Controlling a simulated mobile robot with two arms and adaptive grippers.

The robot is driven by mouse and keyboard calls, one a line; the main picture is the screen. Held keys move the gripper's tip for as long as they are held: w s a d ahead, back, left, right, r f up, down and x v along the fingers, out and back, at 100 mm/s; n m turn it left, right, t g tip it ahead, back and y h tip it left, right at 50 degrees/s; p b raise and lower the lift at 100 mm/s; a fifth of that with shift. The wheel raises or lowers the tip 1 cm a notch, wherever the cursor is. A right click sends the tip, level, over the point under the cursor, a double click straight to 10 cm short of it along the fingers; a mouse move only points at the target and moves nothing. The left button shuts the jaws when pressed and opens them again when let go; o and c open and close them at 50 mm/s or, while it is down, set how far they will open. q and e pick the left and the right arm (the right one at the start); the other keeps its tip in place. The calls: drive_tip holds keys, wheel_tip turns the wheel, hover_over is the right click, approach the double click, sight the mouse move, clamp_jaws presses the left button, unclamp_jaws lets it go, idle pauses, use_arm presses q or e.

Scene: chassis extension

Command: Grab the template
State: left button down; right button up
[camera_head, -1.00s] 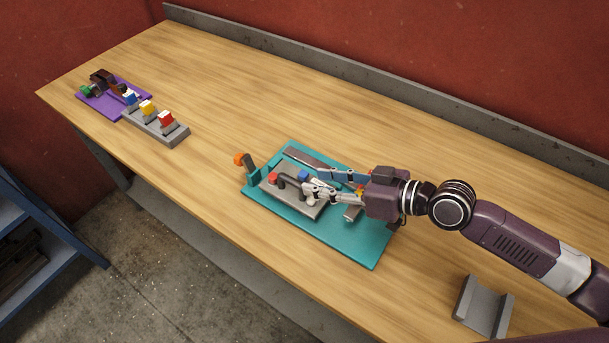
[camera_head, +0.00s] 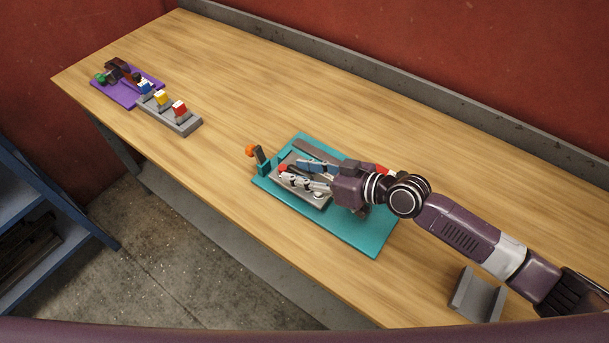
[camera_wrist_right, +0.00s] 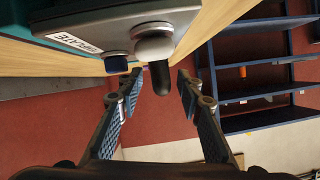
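The template is a grey plate (camera_head: 318,203) on a teal board (camera_head: 350,236); in the wrist view its grey body (camera_wrist_right: 130,22) carries a label ending in "PLATE". A dark handle (camera_wrist_right: 160,78) on a light post (camera_wrist_right: 155,45) stands out from it. My right gripper (camera_head: 297,174) reaches over the plate from the right and hides much of it and the handle. In the wrist view the fingers of the right gripper (camera_wrist_right: 158,97) are spread, one on each side of the handle, with gaps visible. My left gripper is in neither view.
An orange-knobbed clamp (camera_head: 258,157) stands at the board's left corner. A grey block with coloured switches (camera_head: 170,115) and a purple board (camera_head: 122,92) lie far left. A grey cradle (camera_head: 478,297) is near the front right. The table behind the teal board is clear.

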clamp_jaws()
drive_tip(key=shift+r, duration=0.1)
